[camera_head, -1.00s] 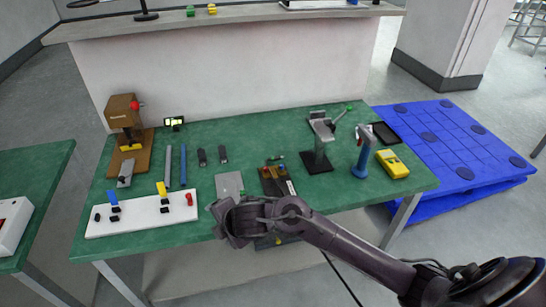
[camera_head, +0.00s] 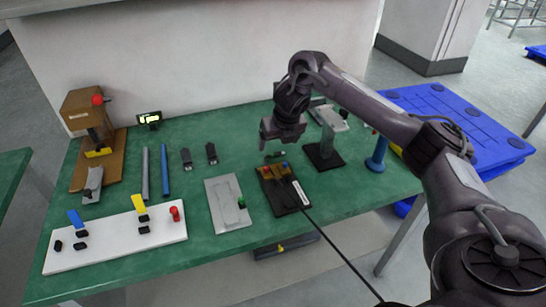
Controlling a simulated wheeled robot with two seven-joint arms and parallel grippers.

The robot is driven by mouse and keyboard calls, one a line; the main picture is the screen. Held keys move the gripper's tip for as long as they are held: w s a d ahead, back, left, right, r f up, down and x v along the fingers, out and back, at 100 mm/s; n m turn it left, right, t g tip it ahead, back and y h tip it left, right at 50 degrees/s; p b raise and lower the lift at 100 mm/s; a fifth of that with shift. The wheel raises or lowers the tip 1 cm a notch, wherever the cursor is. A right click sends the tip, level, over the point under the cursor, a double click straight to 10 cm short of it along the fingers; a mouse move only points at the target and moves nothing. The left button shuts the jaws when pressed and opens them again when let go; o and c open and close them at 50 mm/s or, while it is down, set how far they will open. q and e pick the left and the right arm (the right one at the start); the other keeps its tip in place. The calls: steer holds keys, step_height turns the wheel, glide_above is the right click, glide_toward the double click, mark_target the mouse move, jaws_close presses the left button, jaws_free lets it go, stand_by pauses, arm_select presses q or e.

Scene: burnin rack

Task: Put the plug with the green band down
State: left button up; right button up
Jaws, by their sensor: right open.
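A small green-banded piece (camera_head: 241,202), which looks like the plug, stands at the right edge of a flat grey plate (camera_head: 222,217) on the green table. It is too small to make out its shape fully. My right gripper (camera_head: 280,140) is open, pointing down above the table behind a dark board (camera_head: 293,206). It is apart from the green-banded piece, behind and to its right, and nothing shows between its fingers. A small dark greenish piece (camera_head: 274,154) lies just below the gripper. My left gripper is out of view.
A white strip (camera_head: 110,243) with coloured levers lies at the front left. Grey (camera_head: 145,174) and blue (camera_head: 163,172) rods lie behind it. A black stand (camera_head: 324,157) and a blue-handled tool (camera_head: 377,158) are at the right. A black cable runs off the front edge.

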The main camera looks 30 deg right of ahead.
mark_target(275, 153)
steer(key=shift+w+f, duration=0.15)
steer(key=shift+f, duration=0.45)
steer(key=x, duration=0.3)
steer(key=shift+f, duration=0.25)
steer(key=shift+w+f, duration=0.15)
steer(key=shift+f, duration=0.2)
steer(key=shift+w+d+f, duration=0.1)
steer(key=c, duration=1.1)
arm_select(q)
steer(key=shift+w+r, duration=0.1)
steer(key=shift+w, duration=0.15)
